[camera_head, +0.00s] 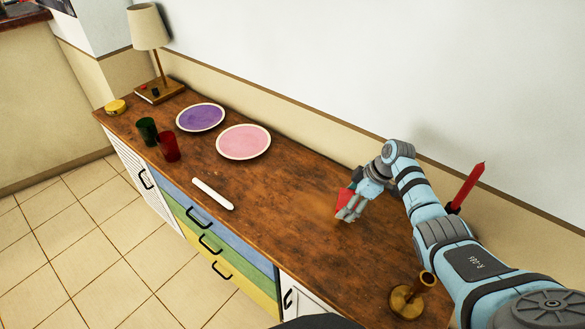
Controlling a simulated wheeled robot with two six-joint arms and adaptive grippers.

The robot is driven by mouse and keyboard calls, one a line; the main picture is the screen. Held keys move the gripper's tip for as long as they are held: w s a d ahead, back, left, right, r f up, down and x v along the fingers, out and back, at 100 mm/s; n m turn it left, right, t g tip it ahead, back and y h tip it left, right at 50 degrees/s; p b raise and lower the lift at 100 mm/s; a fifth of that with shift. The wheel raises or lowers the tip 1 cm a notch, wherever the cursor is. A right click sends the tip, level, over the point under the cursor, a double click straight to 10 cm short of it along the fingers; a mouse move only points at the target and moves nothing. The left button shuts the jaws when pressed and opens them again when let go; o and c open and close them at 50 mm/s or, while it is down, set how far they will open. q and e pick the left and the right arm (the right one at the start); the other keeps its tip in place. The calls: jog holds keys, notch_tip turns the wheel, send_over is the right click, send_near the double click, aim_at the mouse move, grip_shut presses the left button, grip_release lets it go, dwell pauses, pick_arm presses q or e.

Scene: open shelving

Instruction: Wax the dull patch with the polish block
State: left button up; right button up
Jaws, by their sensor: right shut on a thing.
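My right gripper (347,214) reaches in from the right and points down at the wooden cabinet top (285,205). It is shut on a red block (344,198), which I take to be the polish block; the fingers hide part of it. The block is close to the wood, but I cannot tell whether it touches. The wood has uneven lighter and darker areas, and I cannot clearly make out the dull patch; the wood by the fingertips looks somewhat lighter. My left gripper is not in view.
A pink plate (243,141), a purple plate (201,117), a red cup (169,147), a green cup (147,131) and a white bar (212,193) are on the left half. A lamp (149,30) stands at the far end. A brass candlestick (407,301) stands near my right arm.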

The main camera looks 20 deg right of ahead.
aim_at(343, 199)
notch_tip(343, 199, up, 2)
jog(key=shift+r+p, duration=0.1)
jog(key=shift+p, duration=0.6)
jog(key=shift+r+p, duration=1.15)
jog(key=shift+p, duration=0.05)
